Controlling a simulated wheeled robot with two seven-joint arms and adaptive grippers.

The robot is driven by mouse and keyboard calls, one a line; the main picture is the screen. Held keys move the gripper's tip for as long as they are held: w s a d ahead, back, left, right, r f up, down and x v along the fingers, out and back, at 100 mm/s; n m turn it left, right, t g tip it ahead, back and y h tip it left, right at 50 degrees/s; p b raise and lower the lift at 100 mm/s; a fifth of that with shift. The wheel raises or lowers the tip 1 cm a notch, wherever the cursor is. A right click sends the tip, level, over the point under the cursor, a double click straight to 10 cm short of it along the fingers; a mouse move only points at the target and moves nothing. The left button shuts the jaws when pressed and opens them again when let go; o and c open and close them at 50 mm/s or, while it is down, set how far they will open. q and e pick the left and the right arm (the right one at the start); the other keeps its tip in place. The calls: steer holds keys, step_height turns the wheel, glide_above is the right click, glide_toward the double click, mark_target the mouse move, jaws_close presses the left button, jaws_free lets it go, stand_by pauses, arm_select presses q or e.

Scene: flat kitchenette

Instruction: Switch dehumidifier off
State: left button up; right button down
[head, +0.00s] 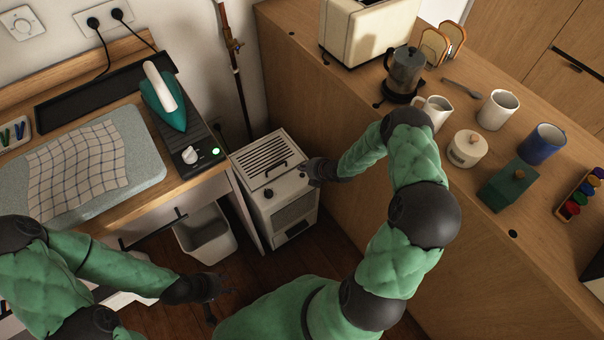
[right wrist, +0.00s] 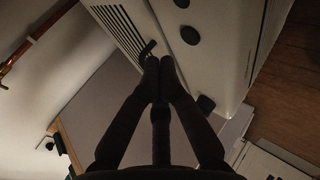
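The dehumidifier is a white box (head: 291,215) on the floor between the counters, with a slatted top and a dark handle. A dark round knob (head: 268,193) is on its sloping front panel. My right gripper (head: 312,171) is at the panel's right end. In the right wrist view my right fingers (right wrist: 159,64) are together, with nothing seen between them, close to the top handle (right wrist: 148,48) and a dark knob (right wrist: 190,35); contact cannot be told. My left gripper (head: 222,298) is open and empty, low at the left, away from the dehumidifier.
A grey bin (head: 205,232) stands left of the dehumidifier under the counter. A copper pipe (head: 233,60) runs behind.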

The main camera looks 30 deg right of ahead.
mark_target(304, 176)
step_height(304, 176, up, 4)
steer(key=shift+r+p, duration=0.2)
steer(key=shift+p, duration=1.05)
stand_by(1.3)
